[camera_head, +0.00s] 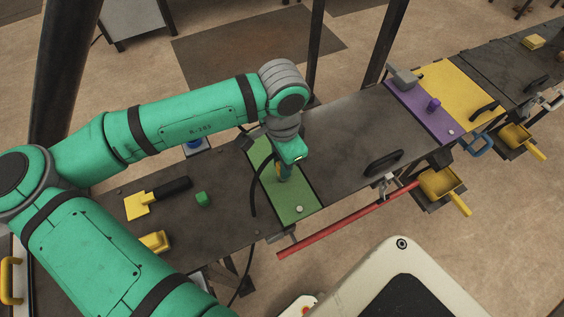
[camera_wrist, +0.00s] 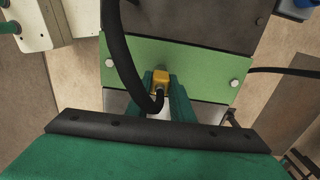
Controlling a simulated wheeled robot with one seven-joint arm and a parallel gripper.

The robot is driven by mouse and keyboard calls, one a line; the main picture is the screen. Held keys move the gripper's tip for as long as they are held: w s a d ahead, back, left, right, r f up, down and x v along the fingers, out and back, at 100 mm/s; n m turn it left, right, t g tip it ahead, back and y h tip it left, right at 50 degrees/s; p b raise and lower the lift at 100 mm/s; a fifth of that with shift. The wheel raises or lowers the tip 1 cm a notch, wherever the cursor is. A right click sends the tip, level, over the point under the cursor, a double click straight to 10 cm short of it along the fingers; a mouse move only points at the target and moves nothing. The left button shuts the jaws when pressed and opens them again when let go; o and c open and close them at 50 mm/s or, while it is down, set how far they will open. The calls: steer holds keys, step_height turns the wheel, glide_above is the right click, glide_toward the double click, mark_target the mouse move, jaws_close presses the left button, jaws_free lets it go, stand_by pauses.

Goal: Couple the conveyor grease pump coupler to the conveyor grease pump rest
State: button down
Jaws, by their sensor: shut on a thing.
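My gripper (camera_head: 281,178) points down over the green plate (camera_head: 299,207) on the conveyor bench. In the wrist view, its two green fingers (camera_wrist: 161,88) are shut on a small yellow coupler (camera_wrist: 160,76). A black hose (camera_wrist: 117,50) curves down to the coupler's near end. The hose also shows left of the gripper in the head view (camera_head: 254,190). The coupler is over or at the green plate (camera_wrist: 205,72); I cannot tell whether it touches. I cannot make out the grease pump rest; the gripper and coupler may hide it.
A red bar (camera_head: 345,222) runs along the bench's front edge. A black handle (camera_head: 383,163) and a purple plate (camera_head: 425,112) are to the right. Bare bench (camera_head: 345,145) lies between.

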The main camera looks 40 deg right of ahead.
steer(key=shift+r, duration=1.5)
steer(key=shift+r, duration=0.7)
stand_by(1.1)
